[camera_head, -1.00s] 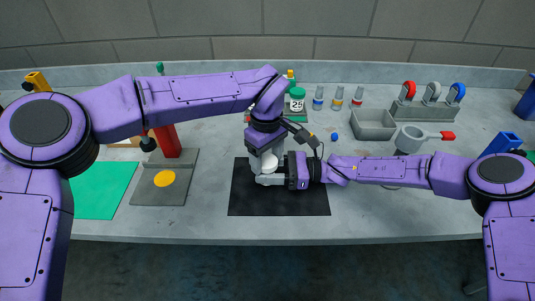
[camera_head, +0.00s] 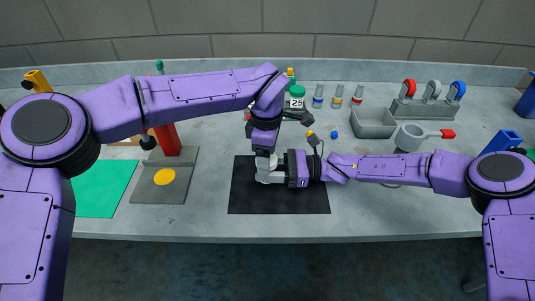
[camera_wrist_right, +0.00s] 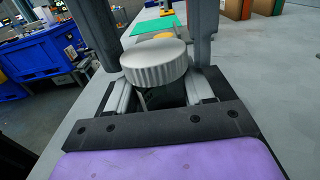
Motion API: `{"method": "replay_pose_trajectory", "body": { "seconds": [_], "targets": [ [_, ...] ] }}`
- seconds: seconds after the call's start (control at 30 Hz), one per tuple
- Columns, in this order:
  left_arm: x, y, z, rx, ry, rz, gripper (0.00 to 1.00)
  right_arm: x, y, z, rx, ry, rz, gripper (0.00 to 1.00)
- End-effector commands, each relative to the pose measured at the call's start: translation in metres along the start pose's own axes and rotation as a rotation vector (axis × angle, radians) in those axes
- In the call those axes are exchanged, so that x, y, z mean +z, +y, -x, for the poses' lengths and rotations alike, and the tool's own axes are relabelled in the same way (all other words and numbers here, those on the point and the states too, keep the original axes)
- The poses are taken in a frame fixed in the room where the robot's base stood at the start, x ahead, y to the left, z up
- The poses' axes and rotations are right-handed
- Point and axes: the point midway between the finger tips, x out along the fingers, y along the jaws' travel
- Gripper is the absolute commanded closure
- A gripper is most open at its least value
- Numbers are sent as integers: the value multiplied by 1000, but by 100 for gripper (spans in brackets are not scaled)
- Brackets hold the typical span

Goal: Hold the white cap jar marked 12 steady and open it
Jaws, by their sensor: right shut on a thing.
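The jar's white ridged cap (camera_wrist_right: 154,62) stands upright between my right gripper's fingers (camera_wrist_right: 160,92) in the right wrist view. Most of the jar body is hidden below the cap, and no number shows. In the head view my right gripper (camera_head: 270,176) reaches in from the right, low over the black mat (camera_head: 295,200), shut on the jar. My left gripper (camera_head: 265,158) points down from above at the same spot. Its dark fingers flank the cap in the right wrist view; whether they press on it is unclear.
A green-capped jar (camera_head: 297,98) stands behind my arms. Small bottles (camera_head: 338,97), a grey bin (camera_head: 373,123), and a handled cup (camera_head: 411,137) are at the back right. A grey board (camera_head: 150,190) with a yellow disc lies left. The mat's front is clear.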

Motion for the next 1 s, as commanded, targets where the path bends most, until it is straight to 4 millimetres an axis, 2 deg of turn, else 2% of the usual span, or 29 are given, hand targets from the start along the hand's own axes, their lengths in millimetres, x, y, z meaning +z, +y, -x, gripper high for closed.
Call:
{"method": "replay_pose_trajectory", "body": {
  "seconds": [0.3, 0.6, 0.73, 0.87, 0.97, 1.0],
  "targets": [
    [0, 0, 1, 0, 0, -2, 15, 0, 0, 0, 0, 0, 0, 100],
    [0, 0, 42, 2, 0, -1, 15, 0, 0, 0, 0, 0, 0, 100],
    [-1, 3, 46, 15, 4, -9, 16, 0, 0, 0, 0, 0, 0, 100],
    [-5, 34, 50, 177, 42, -93, 16, 0, 0, 0, 0, 0, 0, 100],
    [-8, 81, 66, 432, 114, -249, 16, 0, 0, 0, 0, 0, 0, 100],
    [-6, 101, 78, 549, 152, -334, 16, 0, 0, 0, 0, 0, 0, 100]
  ]
}}
